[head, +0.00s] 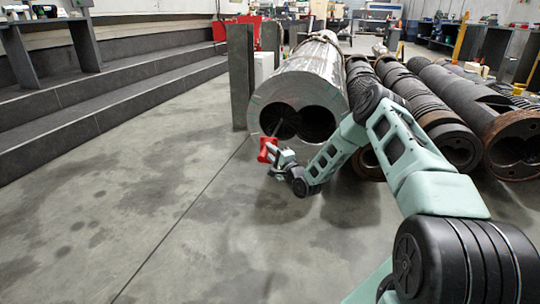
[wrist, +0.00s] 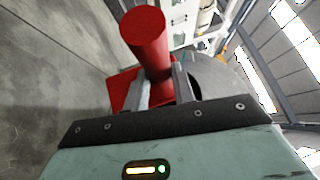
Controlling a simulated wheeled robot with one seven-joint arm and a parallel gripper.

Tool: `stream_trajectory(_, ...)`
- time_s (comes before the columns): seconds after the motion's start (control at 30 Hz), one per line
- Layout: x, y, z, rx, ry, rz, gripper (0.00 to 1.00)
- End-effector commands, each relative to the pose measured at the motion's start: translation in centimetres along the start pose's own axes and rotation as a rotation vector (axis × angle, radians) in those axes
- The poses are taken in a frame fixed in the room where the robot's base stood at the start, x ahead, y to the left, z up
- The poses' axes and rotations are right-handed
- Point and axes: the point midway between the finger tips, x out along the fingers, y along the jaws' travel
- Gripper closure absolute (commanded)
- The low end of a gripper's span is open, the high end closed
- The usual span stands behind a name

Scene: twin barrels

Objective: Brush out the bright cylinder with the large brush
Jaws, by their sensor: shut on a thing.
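The bright cylinder (head: 318,62) is a long silvery barrel lying on its side, its end face with two dark bores turned toward me in the head view. My gripper (head: 277,154) is just in front of and below the left bore (head: 281,121). It is shut on the red handle of the large brush (head: 266,148). A thin rod runs from the red part up to the left bore. The brush's head is not visible. In the wrist view the red handle (wrist: 147,38) stands up between my fingers (wrist: 163,88), with the grey cylinder end (wrist: 212,76) behind.
Several darker, rusty barrels (head: 440,105) lie side by side to the right. A dark upright post (head: 241,77) stands just left of the bright cylinder. Grey steps (head: 110,95) run along the left. The floor (head: 130,200) in front is clear.

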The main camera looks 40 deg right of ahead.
Motion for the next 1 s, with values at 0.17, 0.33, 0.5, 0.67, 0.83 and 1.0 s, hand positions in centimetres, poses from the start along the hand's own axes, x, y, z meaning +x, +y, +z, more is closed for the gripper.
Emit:
stream_trajectory(0.17,0.7,0.0,-0.9,-0.004,0.001,-0.005,1.00)
stream_trajectory(0.33,1.3,0.1,-1.6,-0.005,0.001,-0.005,1.00)
stream_trajectory(0.5,1.9,0.1,-2.2,-0.004,0.001,-0.004,1.00)
stream_trajectory(0.67,2.0,0.1,-2.4,-0.003,0.001,-0.003,1.00)
stream_trajectory(0.83,2.0,0.1,-2.4,-0.003,0.001,-0.003,1.00)
stream_trajectory(1.0,2.2,0.2,-2.7,-0.004,0.001,-0.004,1.00)
